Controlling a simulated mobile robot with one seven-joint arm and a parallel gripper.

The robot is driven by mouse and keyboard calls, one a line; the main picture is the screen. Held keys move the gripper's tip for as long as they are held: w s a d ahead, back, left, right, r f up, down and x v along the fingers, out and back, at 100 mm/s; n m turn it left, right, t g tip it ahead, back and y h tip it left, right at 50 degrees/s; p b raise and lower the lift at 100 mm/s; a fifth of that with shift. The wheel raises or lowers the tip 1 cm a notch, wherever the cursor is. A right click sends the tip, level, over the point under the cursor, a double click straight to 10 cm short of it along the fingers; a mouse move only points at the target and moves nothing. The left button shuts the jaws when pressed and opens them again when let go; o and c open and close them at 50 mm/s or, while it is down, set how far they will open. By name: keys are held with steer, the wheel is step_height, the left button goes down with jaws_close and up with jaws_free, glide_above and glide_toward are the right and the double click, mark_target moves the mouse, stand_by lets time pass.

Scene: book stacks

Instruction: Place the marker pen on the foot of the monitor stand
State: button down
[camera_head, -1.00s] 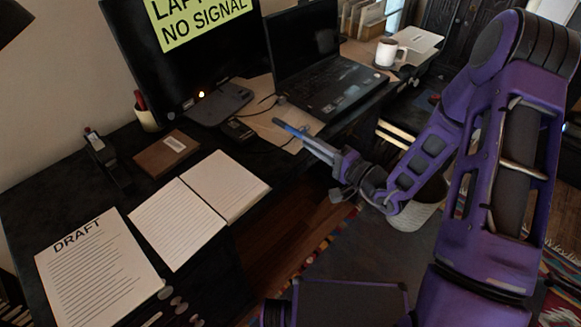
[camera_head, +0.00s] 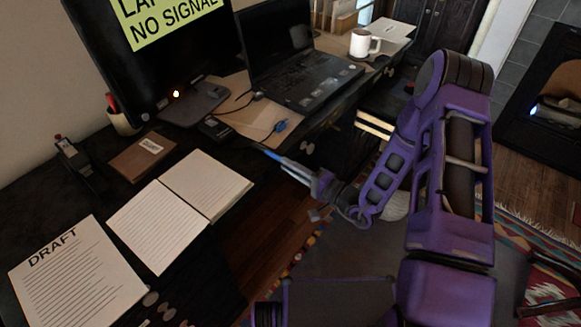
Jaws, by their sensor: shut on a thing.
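The marker pen (camera_head: 269,153) shows as a short blue piece at the tip of my gripper (camera_head: 283,162). My gripper is shut on it, and the fingers hide the rest of the pen. My gripper is over the front edge of the desk, pointing left and towards the back. The foot of the monitor stand (camera_head: 205,101) is a flat dark plate on the desk under the monitor (camera_head: 150,62). It lies to the left of and behind the pen, clearly apart from it. Nothing large lies on its visible surface.
An open notebook (camera_head: 157,223), a brown book (camera_head: 143,156) and a draft sheet (camera_head: 75,275) lie to the left. A pen cup (camera_head: 122,122) stands left of the foot. A small dark box (camera_head: 215,129), a blue plug (camera_head: 281,126) and a laptop (camera_head: 305,80) are nearby.

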steer(key=shift+f, duration=0.1)
steer(key=c, duration=0.9)
jaws_free()
